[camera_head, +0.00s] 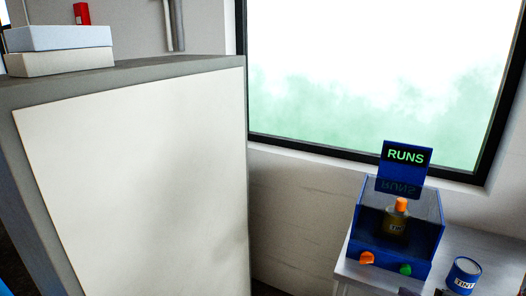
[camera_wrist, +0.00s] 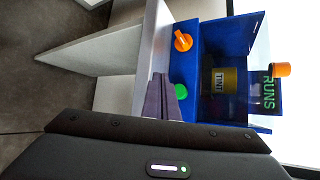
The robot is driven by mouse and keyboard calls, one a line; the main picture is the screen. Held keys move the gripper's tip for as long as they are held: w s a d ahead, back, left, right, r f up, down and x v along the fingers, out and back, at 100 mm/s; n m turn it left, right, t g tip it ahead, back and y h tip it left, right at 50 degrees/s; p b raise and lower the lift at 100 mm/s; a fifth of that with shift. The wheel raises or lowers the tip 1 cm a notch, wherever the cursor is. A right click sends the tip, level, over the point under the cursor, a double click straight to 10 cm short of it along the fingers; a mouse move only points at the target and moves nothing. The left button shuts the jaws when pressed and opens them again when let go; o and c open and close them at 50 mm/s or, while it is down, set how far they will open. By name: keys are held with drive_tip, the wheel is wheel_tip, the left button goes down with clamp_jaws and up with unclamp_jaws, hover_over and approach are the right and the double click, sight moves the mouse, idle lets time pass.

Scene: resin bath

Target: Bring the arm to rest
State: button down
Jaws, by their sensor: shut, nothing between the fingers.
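My gripper (camera_wrist: 163,97) shows in the wrist view as two grey-purple fingers, shut with nothing between them. It is in front of the blue resin bath (camera_wrist: 190,75), near its green button (camera_wrist: 181,91); I cannot tell whether it touches. In the head view the bath (camera_head: 392,255) stands on a white table at the lower right. Its sign (camera_head: 406,156) reads RUNS. An orange-capped bottle (camera_head: 396,222) stands inside behind clear walls; its label reads TINT in the wrist view. The orange knob (camera_head: 367,258) and green button (camera_head: 405,270) are on the front.
A blue and white TINT can (camera_head: 464,273) stands on the white table (camera_head: 495,270), right of the bath. A large pale cabinet (camera_head: 140,180) fills the left, with boxes (camera_head: 60,38) and a red object (camera_head: 81,13) on top. A window (camera_head: 370,65) is behind.

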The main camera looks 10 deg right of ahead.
drive_tip(key=s+a+r+n+g+y, duration=0.1)
drive_tip(key=s+a+n+g+y, duration=0.1)
drive_tip(key=s+a+n+g, duration=0.5)
drive_tip(key=s+a+r+n+g+y, duration=0.1)
drive_tip(key=s+a+n+g+y, duration=0.15)
drive_tip(key=a, duration=0.95)
drive_tip(key=s+a+r+n+t+h, duration=0.1)
drive_tip(key=s+a+r+n+h, duration=0.1)
drive_tip(key=a+r+n, duration=0.3)
drive_tip(key=s+a+r+n+t+h, duration=0.1)
drive_tip(key=a+r+n+h, duration=0.3)
drive_tip(key=r, duration=0.7)
drive_tip(key=s+a+n, duration=0.1)
drive_tip(key=a+n, duration=0.1)
drive_tip(key=a, duration=0.1)
drive_tip(key=shift+s, duration=0.3)
